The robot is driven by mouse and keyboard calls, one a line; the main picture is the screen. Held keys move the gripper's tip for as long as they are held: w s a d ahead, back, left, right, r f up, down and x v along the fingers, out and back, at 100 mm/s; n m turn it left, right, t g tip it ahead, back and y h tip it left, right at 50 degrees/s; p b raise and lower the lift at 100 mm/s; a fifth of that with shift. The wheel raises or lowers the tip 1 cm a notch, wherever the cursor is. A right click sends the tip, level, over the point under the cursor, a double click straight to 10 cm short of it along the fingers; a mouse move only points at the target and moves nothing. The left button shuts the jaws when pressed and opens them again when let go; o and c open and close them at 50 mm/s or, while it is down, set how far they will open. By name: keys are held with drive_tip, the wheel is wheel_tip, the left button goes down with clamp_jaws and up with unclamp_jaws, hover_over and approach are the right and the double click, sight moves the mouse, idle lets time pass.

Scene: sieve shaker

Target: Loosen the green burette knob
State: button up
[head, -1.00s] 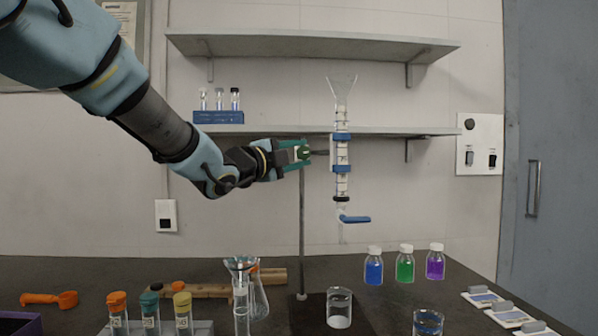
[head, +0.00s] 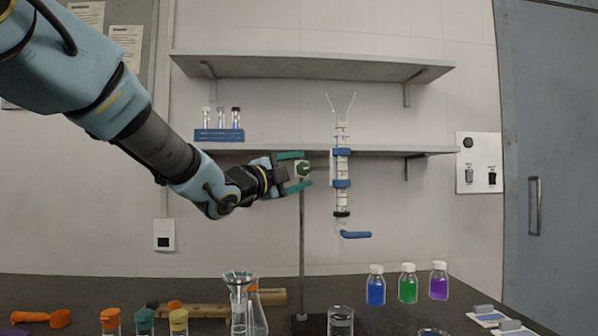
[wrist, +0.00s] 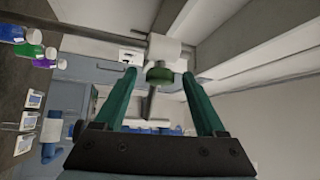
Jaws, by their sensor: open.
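The green burette knob (head: 304,168) is on the clamp at the top of the stand's metal rod (head: 302,240). The glass burette (head: 342,130) stands upright to its right, with blue clamp jaws (head: 341,183) on it and a blue stopcock (head: 356,235) below. My gripper (head: 306,171) is open, one green finger above the knob and one below. In the wrist view, the knob (wrist: 159,76) sits between the fingertips with a gap on both sides, in front of a white block (wrist: 163,48). I cannot tell the knob's thread position.
A shelf (head: 400,150) with a blue vial rack (head: 219,135) runs behind the burette. Below stand a funnel (head: 240,279), a beaker (head: 340,322) and blue, green and purple bottles (head: 408,286). The air left of the stand below my arm is free.

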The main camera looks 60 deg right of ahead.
drive_tip(key=b+v, duration=0.3)
drive_tip(key=v, duration=0.7)
drive_tip(key=shift+a, duration=0.4)
